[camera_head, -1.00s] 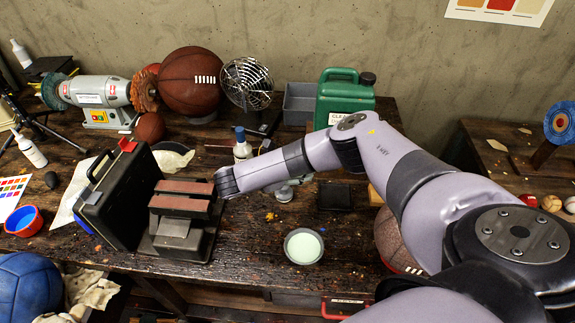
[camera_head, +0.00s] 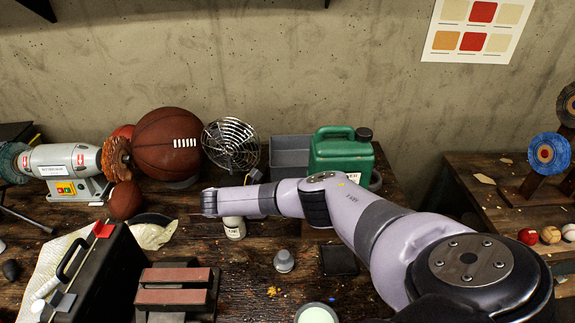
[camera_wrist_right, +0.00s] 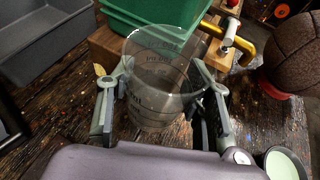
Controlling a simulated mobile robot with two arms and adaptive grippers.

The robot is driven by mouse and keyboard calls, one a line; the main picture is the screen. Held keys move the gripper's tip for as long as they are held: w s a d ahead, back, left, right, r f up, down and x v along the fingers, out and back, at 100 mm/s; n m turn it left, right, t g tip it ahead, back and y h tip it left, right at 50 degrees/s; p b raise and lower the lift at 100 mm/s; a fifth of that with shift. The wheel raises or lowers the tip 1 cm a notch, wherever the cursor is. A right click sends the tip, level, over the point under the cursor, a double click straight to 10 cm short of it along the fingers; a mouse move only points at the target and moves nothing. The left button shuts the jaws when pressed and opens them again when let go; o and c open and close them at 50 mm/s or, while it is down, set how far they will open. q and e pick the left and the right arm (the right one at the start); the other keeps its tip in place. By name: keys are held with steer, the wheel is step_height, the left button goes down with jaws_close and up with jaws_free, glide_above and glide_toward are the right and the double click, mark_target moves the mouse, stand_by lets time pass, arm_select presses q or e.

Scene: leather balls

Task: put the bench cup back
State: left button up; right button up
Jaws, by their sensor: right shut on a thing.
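The clear bench cup (camera_wrist_right: 152,98), with dark printed markings, is between the fingers of my right gripper (camera_wrist_right: 163,72) in the right wrist view. The fingers are shut on the cup, one on each side. Its rim faces the top of that view. Wood shows through and around it; I cannot tell whether its base touches the bench. In the head view my right arm reaches in from the right across the bench (camera_head: 245,280), and the cup and gripper are hidden there. My left gripper is not in view.
The green jug (camera_head: 341,152) and grey bin (camera_head: 290,150) stand behind my arm; the jug (camera_wrist_right: 150,14) is close beyond the cup. A white bottle (camera_head: 234,229), grey weight (camera_head: 284,261) and pale green dish (camera_head: 316,314) are nearby. A brown ball (camera_wrist_right: 296,52) is right.

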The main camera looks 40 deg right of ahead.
steer(key=f+b, duration=0.1)
steer(key=f, duration=0.1)
steer(key=f+b, duration=0.2)
steer(key=f, duration=0.1)
steer(key=w+f+b, duration=0.1)
steer(key=f+b, duration=0.1)
steer(key=f, duration=0.1)
steer(key=shift+s+f+b, duration=0.15)
steer(key=shift+f+b, duration=0.2)
steer(key=shift+b, duration=0.15)
step_height(320, 180, down, 4)
steer(key=shift+r+b, duration=0.25)
steer(key=shift+b, duration=0.6)
steer(key=shift+f, duration=0.5)
steer(key=o, duration=0.9)
steer(key=shift+f, duration=0.15)
steer(key=shift+c, duration=0.2)
steer(key=o, duration=0.5)
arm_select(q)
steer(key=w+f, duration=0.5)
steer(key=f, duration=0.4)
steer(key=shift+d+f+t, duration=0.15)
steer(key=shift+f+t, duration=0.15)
